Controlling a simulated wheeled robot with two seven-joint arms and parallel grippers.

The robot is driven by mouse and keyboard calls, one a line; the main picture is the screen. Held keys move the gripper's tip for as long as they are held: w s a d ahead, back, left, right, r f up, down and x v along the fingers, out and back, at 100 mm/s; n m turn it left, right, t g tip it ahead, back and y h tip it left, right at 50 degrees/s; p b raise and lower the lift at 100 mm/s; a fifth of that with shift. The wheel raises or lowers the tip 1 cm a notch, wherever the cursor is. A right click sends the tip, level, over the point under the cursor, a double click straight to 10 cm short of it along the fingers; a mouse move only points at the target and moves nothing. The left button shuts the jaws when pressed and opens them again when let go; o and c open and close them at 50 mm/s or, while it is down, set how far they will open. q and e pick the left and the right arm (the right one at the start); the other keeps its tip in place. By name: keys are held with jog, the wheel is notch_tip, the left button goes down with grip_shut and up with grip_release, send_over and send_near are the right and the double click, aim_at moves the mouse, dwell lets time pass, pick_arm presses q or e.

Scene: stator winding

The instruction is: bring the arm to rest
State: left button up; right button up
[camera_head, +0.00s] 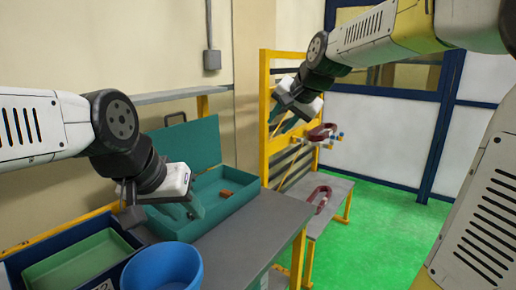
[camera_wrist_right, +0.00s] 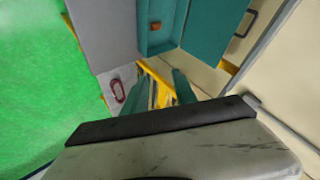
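My left gripper (camera_head: 190,208) hangs above the near edge of the grey table, in front of the open teal box (camera_head: 240,207). Its teal fingers point down against the teal box, so its opening is hard to tell. My right gripper (camera_head: 287,120) is raised in front of the yellow frame. In the right wrist view its two teal fingers (camera_wrist_right: 164,90) stand apart with nothing between them. A dark red ring-shaped part (camera_head: 320,198) lies on the low grey stand, and it also shows in the right wrist view (camera_wrist_right: 118,91). Another red part (camera_head: 322,132) sits on the yellow frame.
The teal box holds a small orange-brown block (camera_head: 226,193). A blue bucket (camera_head: 162,268) and a green tray (camera_head: 82,262) stand at the front left. The grey table (camera_head: 262,232) is bare at its right. Green floor (camera_head: 385,235) lies open to the right.

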jog(key=s+d+f+n+g+h, duration=0.1)
jog(key=s+d+f, duration=0.3)
jog(key=s, duration=0.8)
jog(key=s+d+f+n+g, duration=0.1)
jog(key=s+d+f+n, duration=0.3)
jog(key=s, duration=0.9)
notch_tip(320, 180, down, 3)
jog(key=shift+f+h, duration=0.1)
jog(key=shift+h, duration=0.3)
